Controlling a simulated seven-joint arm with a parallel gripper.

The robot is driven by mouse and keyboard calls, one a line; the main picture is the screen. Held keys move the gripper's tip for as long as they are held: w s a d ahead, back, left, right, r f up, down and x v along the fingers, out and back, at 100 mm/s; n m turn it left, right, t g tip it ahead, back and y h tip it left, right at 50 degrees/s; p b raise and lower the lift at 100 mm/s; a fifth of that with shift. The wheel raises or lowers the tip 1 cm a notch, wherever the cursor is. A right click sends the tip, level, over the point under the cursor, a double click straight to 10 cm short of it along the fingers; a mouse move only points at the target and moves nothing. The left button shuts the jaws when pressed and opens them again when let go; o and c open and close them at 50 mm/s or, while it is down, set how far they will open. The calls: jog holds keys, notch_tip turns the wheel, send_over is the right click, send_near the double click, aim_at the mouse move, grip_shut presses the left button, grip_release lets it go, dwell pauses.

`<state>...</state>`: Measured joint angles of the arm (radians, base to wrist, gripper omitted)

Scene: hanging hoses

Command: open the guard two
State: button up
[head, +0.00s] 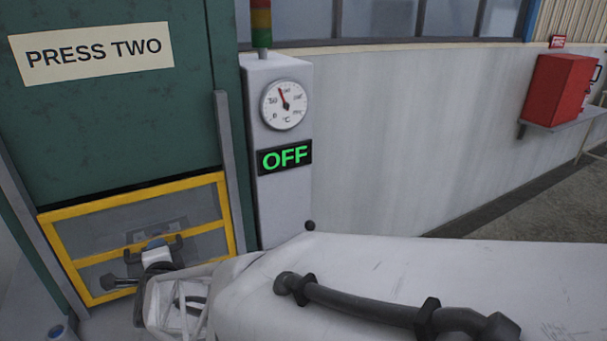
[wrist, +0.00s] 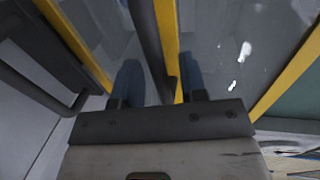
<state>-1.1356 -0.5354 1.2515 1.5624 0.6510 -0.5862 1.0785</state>
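The guard of press two (head: 228,215) is a yellow-framed clear panel low on the green press, under the "PRESS TWO" sign (head: 95,52). It looks closed in its opening. A dark bar handle (head: 172,243) runs along its yellow middle rail. My gripper (head: 155,243) is at this handle, its blue fingertips close to the rail. In the wrist view, the dark handle (wrist: 148,40) passes between the two blue fingers of my gripper (wrist: 160,80). A strip of yellow shows between the handle and the right finger, so the fingers look open around it. My wrist hides part of the handle.
A grey post with a dial (head: 285,104) and a green "OFF" display (head: 285,157) stands right of the guard. My white arm crosses the lower right. A red box (head: 562,90) sits on a wall shelf far right. A grey upright (head: 230,165) borders the guard.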

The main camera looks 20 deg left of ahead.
jog(key=shift+w+a, duration=0.1)
jog(key=shift+w, duration=0.05)
jog(key=shift+c, duration=0.5)
grip_shut()
send_near(141, 197)
jog(key=w+a, duration=0.3)
jog(key=w, duration=0.1)
jog(key=shift+w+a+r, duration=0.15)
jog(key=shift+a, duration=0.2)
jog(key=shift+o, duration=0.5)
grip_release()
jog(key=v, duration=0.7)
jog(key=shift+s+d, duration=0.3)
